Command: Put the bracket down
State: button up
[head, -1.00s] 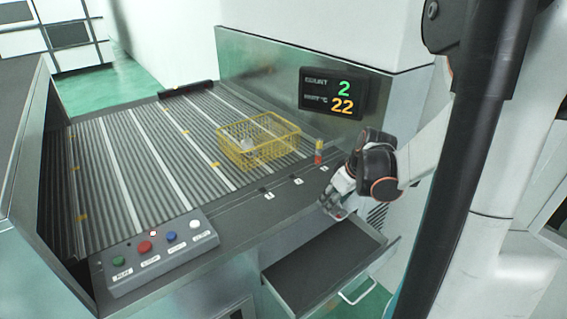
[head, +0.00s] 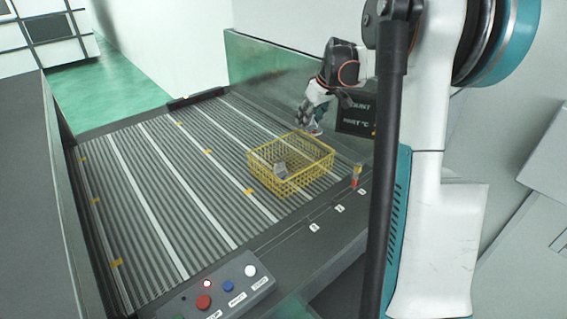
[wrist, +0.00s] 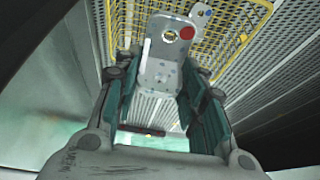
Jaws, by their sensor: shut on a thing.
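My gripper (head: 308,116) is over the far right part of the ribbed conveyor, behind the yellow basket (head: 318,169). In the wrist view its two green-sided fingers (wrist: 160,105) are shut on the bracket (wrist: 165,70), a grey metal plate with a round hole and a red dot. The bracket sticks out past the fingertips, with the yellow basket mesh (wrist: 125,30) behind it.
A grey casting (head: 281,171) lies in the basket; a part with a blue dot (wrist: 204,12) shows beyond the bracket. The conveyor (head: 150,190) is clear left of the basket. A small stack light (head: 356,175), button panel (head: 225,290) and partly hidden display (head: 355,115) stand around it.

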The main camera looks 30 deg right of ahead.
jog(key=shift+w+r, duration=0.15)
jog(key=shift+w, duration=0.3)
notch_tip(320, 180, down, 20)
jog(key=shift+r+b, duration=0.2)
jog(key=shift+b, duration=0.3)
jog(key=shift+f, duration=0.15)
jog(key=o, duration=1.1)
jog(key=v, duration=1.2)
jog(key=shift+p, duration=0.3)
